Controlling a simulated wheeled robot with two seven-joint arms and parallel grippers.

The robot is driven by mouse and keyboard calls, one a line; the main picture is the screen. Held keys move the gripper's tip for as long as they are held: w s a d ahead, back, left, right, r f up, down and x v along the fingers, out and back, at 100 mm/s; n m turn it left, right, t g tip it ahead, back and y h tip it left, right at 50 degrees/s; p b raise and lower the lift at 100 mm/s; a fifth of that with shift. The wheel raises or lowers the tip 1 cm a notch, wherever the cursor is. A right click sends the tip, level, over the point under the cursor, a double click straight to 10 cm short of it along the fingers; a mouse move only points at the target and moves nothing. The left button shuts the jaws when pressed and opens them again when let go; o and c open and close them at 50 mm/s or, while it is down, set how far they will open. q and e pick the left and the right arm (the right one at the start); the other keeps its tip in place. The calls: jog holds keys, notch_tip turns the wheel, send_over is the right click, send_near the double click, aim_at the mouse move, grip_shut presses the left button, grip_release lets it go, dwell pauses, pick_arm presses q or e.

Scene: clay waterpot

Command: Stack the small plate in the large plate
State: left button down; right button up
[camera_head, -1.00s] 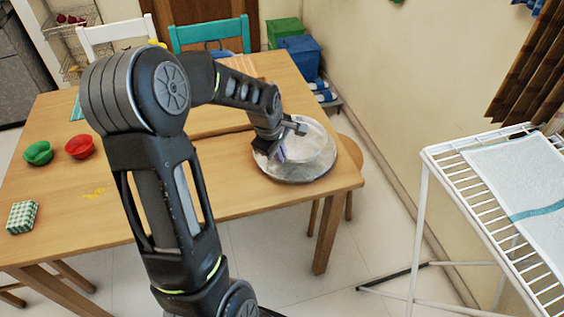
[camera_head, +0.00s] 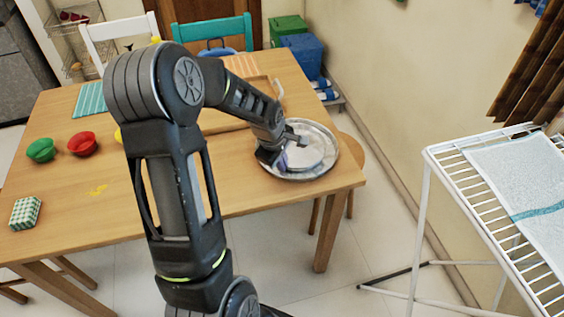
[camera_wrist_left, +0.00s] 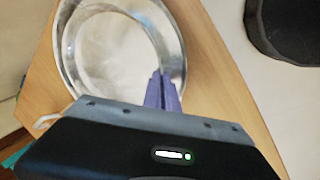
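The large plate (camera_head: 327,167) is a round, shiny metal plate lying on the wooden table near its right corner. The small plate (camera_head: 308,150) is a paler metal disc inside the large plate's rim. In the left wrist view, the small plate (camera_wrist_left: 110,50) shows within the wide rim of the large plate (camera_wrist_left: 68,45). My left gripper (camera_head: 282,158) is at the near-left side of the small plate. Its purple fingers (camera_wrist_left: 162,93) are close together at the small plate's rim and appear shut on it. Whether the small plate fully touches the large plate is unclear. My right gripper is out of view.
A stool (camera_head: 350,152) is beside the right corner. A white drying rack (camera_head: 430,165) stands at the right.

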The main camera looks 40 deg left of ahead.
pick_arm(q)
jog(key=shift+f, duration=0.35)
jog(key=c, duration=1.7)
grip_release()
jog(key=shift+r, duration=0.15)
jog(key=shift+r, duration=0.5)
jog(key=v, duration=1.1)
jog(key=shift+s+r, duration=0.15)
jog(key=shift+r, duration=0.1)
